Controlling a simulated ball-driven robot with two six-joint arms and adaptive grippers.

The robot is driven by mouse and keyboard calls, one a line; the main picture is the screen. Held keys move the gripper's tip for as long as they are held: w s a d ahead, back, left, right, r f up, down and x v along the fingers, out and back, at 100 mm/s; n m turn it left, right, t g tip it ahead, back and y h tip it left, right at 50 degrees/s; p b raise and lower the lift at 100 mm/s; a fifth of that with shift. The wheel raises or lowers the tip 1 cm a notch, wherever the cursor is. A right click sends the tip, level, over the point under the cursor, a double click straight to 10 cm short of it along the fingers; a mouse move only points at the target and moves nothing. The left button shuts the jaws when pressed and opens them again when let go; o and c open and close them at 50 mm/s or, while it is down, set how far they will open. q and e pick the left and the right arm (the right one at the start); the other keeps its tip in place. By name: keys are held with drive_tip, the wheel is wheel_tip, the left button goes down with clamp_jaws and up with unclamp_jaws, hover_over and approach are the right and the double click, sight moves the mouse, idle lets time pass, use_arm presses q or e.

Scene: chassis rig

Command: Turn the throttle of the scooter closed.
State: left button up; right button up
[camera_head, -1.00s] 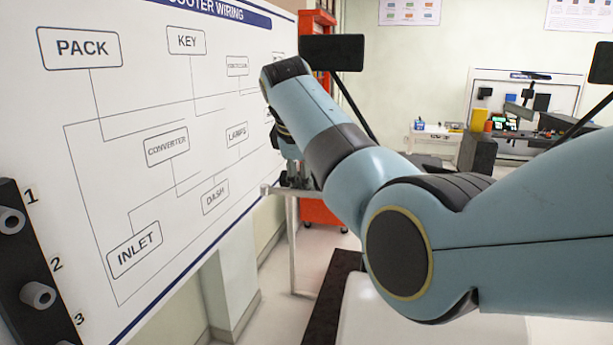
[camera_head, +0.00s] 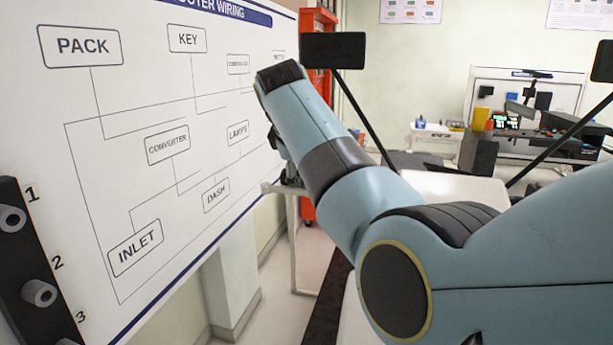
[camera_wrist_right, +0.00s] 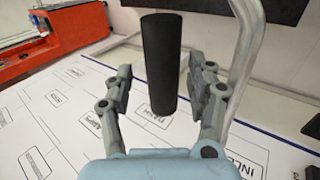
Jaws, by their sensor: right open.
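A black cylindrical grip (camera_wrist_right: 160,62), which looks like the scooter's throttle, stands upright in the right wrist view. My right gripper (camera_wrist_right: 162,90) is open, with one finger on each side of the grip and a narrow gap showing on both sides. In the head view my right arm crosses the middle and hides the grip. Only a small dark part of the right gripper (camera_head: 288,174) shows below the wrist there. My left gripper is not in view.
A pale metal tube (camera_wrist_right: 246,60) bends close to the right finger. Black mirrors (camera_head: 333,51) on thin rods stand beyond my arm. A wiring board (camera_head: 90,190) fills the left. A red cabinet (camera_head: 319,20) stands behind, and a workbench stands far right.

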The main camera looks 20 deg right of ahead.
wheel_tip(320, 180, up, 10)
drive_tip(key=shift+f, duration=0.25)
